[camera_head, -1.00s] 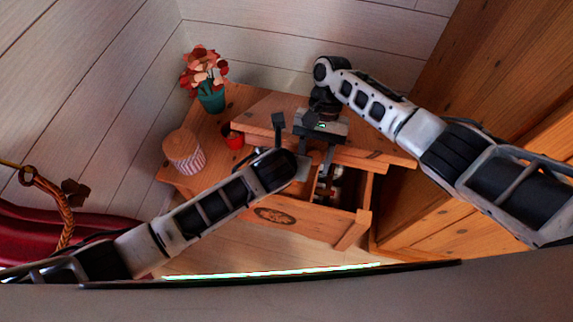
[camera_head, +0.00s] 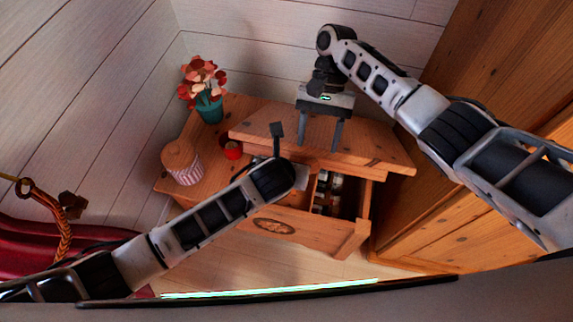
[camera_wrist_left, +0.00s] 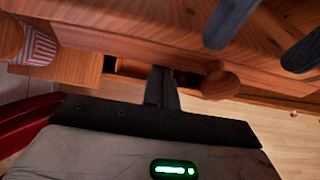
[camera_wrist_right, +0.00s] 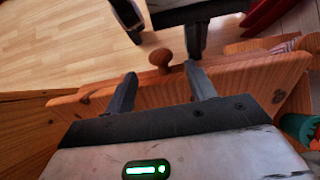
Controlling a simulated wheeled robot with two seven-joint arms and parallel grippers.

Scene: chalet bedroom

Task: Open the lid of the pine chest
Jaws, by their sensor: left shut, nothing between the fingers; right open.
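The pine chest (camera_head: 300,220) stands in the corner, with an oval emblem on its front. Its plank lid (camera_head: 365,155) sits above a dark gap at the right, where some contents show; I cannot tell exactly how far it is raised. A round wooden knob (camera_wrist_right: 160,58) is on the lid's front edge and also shows in the left wrist view (camera_wrist_left: 221,82). My right gripper (camera_head: 322,149) is open and empty over the lid, its fingers either side of the knob in its wrist view, apart from it. My left gripper (camera_wrist_left: 162,70) is shut and empty at the front edge, beside the knob.
A potted plant (camera_head: 208,105), a red cup (camera_head: 232,151) and a striped jar (camera_head: 185,170) stand left of the lid. A tall wooden cabinet (camera_head: 455,60) rises close on the right. White plank walls are behind. Red fabric (camera_head: 60,235) lies at the left.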

